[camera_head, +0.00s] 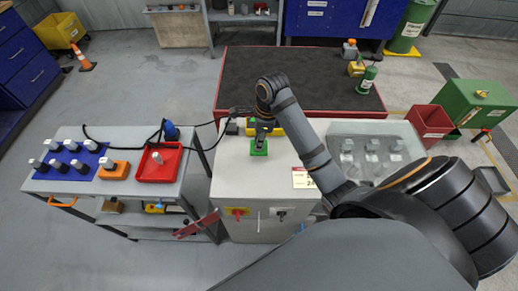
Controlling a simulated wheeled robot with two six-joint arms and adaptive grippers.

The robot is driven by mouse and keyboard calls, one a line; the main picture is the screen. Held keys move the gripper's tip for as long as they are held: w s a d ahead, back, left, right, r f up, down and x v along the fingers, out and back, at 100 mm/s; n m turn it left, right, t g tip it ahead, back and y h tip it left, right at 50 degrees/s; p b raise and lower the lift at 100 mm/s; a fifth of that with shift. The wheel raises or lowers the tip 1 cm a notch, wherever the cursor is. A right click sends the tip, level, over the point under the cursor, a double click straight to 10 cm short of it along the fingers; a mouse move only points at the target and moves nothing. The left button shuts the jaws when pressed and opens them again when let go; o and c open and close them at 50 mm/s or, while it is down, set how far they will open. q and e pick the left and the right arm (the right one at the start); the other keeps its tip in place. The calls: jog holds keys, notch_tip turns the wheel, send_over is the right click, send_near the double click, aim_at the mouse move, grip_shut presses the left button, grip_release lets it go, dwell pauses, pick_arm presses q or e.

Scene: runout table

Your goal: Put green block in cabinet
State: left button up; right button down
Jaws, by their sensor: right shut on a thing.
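A small green block (259,150) is on the light grey top of the cabinet-like bench (283,172) in front of me, or just above it; I cannot tell which. My right gripper (260,142) points down at the block from above and is shut on it. The gripper hides part of the block's upper side. My left gripper is not in view. A blue cabinet (350,18) stands at the back, and a blue drawer unit (25,60) at the far left. Which one the task means is not clear.
A low table with a dark top (300,68) lies behind the bench. A side table (105,212) at left holds a blue mat, an orange block and a red tray (181,164). A clear tray (344,133) with several fittings is on the right. A yellow block (278,131) is near the gripper.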

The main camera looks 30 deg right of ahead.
jog(key=shift+w+d+f, duration=0.1)
jog(key=shift+w+f, duration=0.1)
jog(key=shift+f, duration=0.05)
jog(key=shift+w+d+f, duration=0.1)
jog(key=shift+f, duration=0.1)
jog(key=shift+w+d+f+b, duration=0.2)
jog(key=shift+f+b, duration=0.35)
jog(key=shift+b, duration=0.25)
notch_tip(320, 180, down, 2)
jog(key=shift+a+f+p, duration=0.1)
jog(key=shift+f+p, duration=0.15)
jog(key=shift+p, duration=0.05)
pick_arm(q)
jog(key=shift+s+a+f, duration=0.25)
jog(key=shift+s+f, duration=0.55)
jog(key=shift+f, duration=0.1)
pick_arm(e)
jog(key=c, duration=1.1)
grip_release()
jog(key=shift+f, duration=0.1)
jog(key=shift+c, duration=0.2)
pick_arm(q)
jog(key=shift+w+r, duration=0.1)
